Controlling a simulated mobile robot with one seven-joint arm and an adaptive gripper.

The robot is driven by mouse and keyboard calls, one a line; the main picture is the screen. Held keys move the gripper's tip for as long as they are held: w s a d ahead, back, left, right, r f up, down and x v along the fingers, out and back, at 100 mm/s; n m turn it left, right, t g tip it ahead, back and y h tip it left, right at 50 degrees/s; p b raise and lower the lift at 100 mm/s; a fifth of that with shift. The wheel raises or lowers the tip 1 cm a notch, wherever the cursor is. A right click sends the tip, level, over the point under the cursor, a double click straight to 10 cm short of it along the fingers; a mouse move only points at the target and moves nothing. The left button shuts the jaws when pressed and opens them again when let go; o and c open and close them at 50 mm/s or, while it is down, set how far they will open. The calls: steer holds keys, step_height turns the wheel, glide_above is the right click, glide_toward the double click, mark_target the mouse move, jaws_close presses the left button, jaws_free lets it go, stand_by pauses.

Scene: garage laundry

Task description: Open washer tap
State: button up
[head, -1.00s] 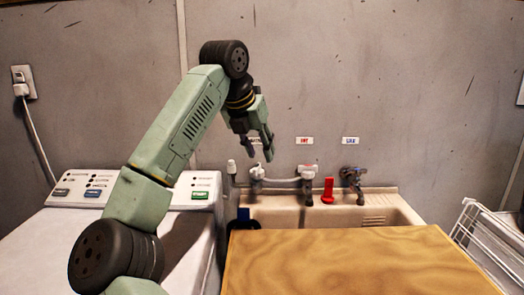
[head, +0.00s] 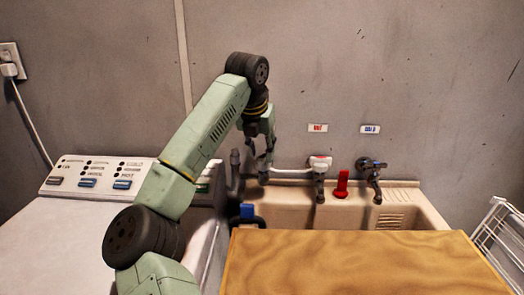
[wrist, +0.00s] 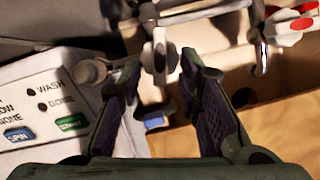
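The washer tap is the leftmost tap on the wall above the sink. Its white handle (wrist: 160,60) shows in the wrist view between and just beyond my fingertips. In the head view my gripper (head: 262,162) hides most of this tap. My gripper (wrist: 161,68) is open, with one dark finger on each side of the handle. A gap shows on both sides, though contact at the far tips is hard to judge.
A tap with a red-and-white handle (head: 320,162) and a dark tap (head: 375,168) stand to the right, with a red object (head: 342,184) between them. The washer panel (head: 110,178) is left. A wooden board (head: 350,262) covers the sink's front. A wire rack (head: 497,240) stands far right.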

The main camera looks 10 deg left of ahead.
steer(key=shift+x, duration=1.15)
steer(key=shift+c, duration=0.6)
jaws_close()
